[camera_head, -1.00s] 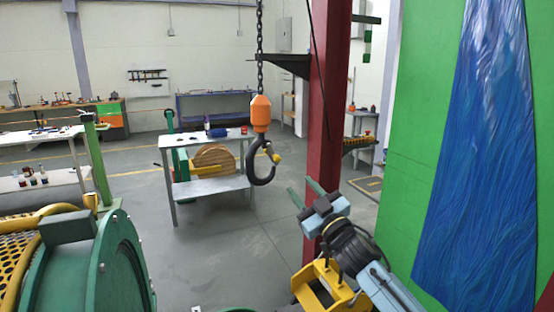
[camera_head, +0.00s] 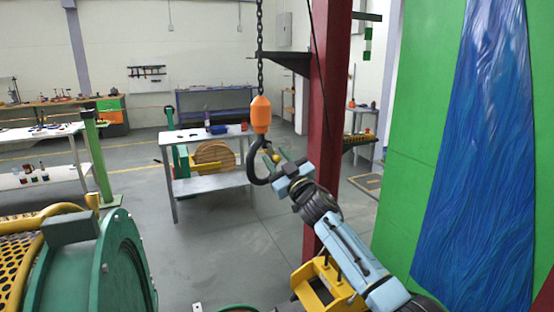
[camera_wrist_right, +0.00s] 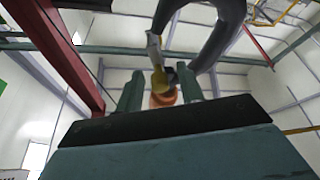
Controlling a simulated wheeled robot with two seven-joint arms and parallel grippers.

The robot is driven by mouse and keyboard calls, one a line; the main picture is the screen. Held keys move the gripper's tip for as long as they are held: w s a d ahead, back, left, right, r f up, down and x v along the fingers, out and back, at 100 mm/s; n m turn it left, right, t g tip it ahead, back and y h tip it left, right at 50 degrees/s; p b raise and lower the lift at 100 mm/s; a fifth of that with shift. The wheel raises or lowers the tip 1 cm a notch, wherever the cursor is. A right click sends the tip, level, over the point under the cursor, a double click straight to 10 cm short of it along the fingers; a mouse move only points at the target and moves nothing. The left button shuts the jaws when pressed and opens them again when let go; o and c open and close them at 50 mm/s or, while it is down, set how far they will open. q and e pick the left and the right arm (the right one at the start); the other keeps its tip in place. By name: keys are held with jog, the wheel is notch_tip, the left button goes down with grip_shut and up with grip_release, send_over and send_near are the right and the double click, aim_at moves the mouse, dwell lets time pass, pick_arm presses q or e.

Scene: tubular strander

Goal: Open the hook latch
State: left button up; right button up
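The black hook (camera_head: 254,168) hangs below an orange block (camera_head: 261,114) on a chain. It also shows in the right wrist view as a dark curve (camera_wrist_right: 222,30). Its latch (camera_wrist_right: 154,48) is a pale bar with a yellow knob (camera_wrist_right: 159,80) at its end; whether the latch is closed is hard to tell. My right gripper (camera_head: 275,154) is at the right side of the hook, by the latch. In the wrist view its two green fingers (camera_wrist_right: 160,88) are apart, with the knob appearing between them. Contact cannot be made out. My left gripper is not in view.
A red column (camera_head: 328,120) stands just right of the hook, close behind my right arm. A grey table (camera_head: 205,187) with a wooden reel is behind. A green machine drum (camera_head: 95,270) fills the lower left. A yellow bracket (camera_head: 322,285) is below my arm.

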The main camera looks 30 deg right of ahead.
jog(key=shift+c, duration=0.4)
grip_shut()
jog(key=shift+d+r+n+g+y+p, duration=0.35)
jog(key=shift+r+n+g+y+p, duration=0.35)
jog(key=shift+n+p, duration=1.45)
jog(key=shift+d+r+n+g+y+p, duration=0.45)
jog(key=shift+n+g+p, duration=0.6)
jog(key=shift+n, duration=2.25)
jog(key=shift+d+r+n+g+y+p, duration=0.3)
jog(key=shift+r+n+g+y+p, duration=0.4)
jog(key=shift+n+p, duration=1.45)
jog(key=shift+f+n+g+b, duration=0.15)
jog(key=shift+n+g+b, duration=0.1)
jog(key=shift+n+b, duration=0.45)
